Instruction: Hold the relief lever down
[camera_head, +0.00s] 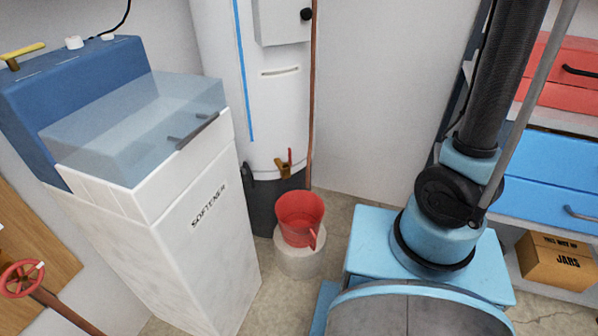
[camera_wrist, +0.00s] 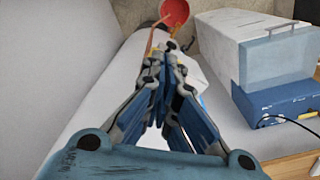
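I cannot make out a part that is surely the relief lever in either view. The tall white tank (camera_head: 278,110) has a low brass valve (camera_head: 283,168) with a small upright red handle (camera_head: 290,157). A copper pipe (camera_head: 313,90) runs down the tank's right side from above the picture. In the wrist view my gripper (camera_wrist: 165,62) is beside the white tank (camera_wrist: 85,85). Its fingers converge and their tips look together, with nothing clearly held; they hide what lies straight behind them. My gripper is outside the head view.
A red bucket (camera_head: 300,215) stands on a round pedestal (camera_head: 300,260) below the brass valve. The softener cabinet (camera_head: 200,250), with a clear lid (camera_head: 140,120), stands left. Blue drawers (camera_head: 560,165) and a cardboard box (camera_head: 557,262) are right.

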